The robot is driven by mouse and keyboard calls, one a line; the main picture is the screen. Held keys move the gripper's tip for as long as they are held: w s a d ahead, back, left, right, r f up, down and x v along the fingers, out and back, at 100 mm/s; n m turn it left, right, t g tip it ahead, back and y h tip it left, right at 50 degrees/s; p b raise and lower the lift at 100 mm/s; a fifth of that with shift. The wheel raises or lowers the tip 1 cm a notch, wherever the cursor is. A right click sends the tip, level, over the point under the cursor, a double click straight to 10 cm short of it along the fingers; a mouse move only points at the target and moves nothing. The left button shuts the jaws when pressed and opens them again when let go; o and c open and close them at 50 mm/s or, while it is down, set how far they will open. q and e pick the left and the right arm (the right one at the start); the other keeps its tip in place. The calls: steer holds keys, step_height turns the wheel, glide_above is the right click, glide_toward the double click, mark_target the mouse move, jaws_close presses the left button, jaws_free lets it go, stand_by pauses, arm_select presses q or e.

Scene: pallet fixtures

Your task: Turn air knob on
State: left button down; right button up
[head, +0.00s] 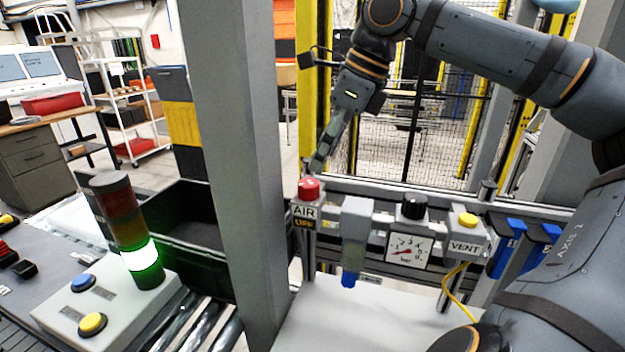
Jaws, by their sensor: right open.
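The red air knob (309,188) sits on top of a grey block on the rail. The block carries an AIR label (304,211), and a small orange sign below it appears to read OFF. My right gripper (320,160) points down from above, just over and slightly right of the knob. Its fingers look close above the red cap; I cannot tell whether they touch it. It is open, with nothing held. My left gripper is not in view.
Right of the knob on the rail are a blue-tipped filter (353,240), a black knob (413,207) above a gauge (408,249), and a yellow VENT button (467,220). A grey post (235,150) stands close left. A signal tower (130,230) glows green.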

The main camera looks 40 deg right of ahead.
mark_target(310, 182)
steer(key=x, duration=0.5)
steer(key=shift+w+d+f+b, duration=0.15)
steer(key=shift+w+f+b, duration=0.15)
steer(key=shift+f+b, duration=0.1)
steer(key=shift+a+f, duration=0.3)
steer(key=shift+f, duration=0.05)
steer(key=shift+w+f, duration=0.1)
steer(key=shift+d, duration=0.1)
steer(key=c, duration=1.2)
